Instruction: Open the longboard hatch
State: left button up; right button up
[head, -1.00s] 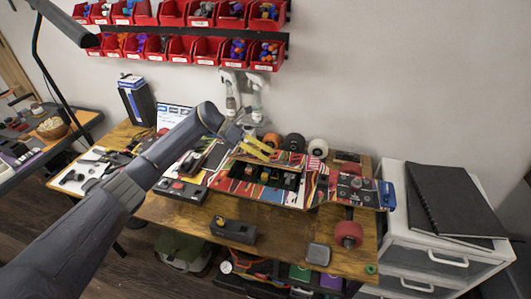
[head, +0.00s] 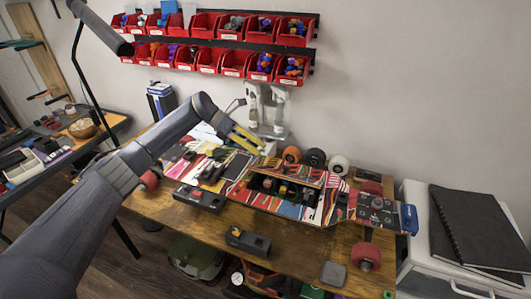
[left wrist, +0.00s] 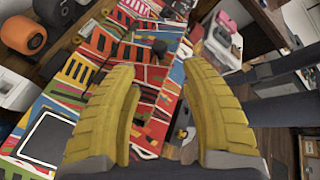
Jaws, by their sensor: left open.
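The longboard (head: 335,207) lies across the workbench with a colourful striped deck. Its hatch lid (head: 295,173) stands tilted up along the back edge of a dark compartment (head: 262,184), where small coloured parts show. The patterned deck also fills the middle of the left wrist view (left wrist: 150,85). My left gripper (head: 247,137) has yellow fingers and is above and behind the lid's left end, apparently clear of it. In the left wrist view its fingers (left wrist: 158,75) are spread with nothing between them. My right gripper is not in view.
Orange (head: 291,155), black (head: 315,158) and white wheels (head: 338,165) stand behind the board. A dark box-shaped tool (head: 248,240) and a grey square piece (head: 333,273) lie in front. Red bins (head: 233,63) hang on the wall. A white drawer cabinet (head: 420,240) stands right.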

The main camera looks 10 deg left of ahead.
pick_arm(q)
jog(key=shift+a+r, duration=0.15)
jog(key=shift+a, duration=0.1)
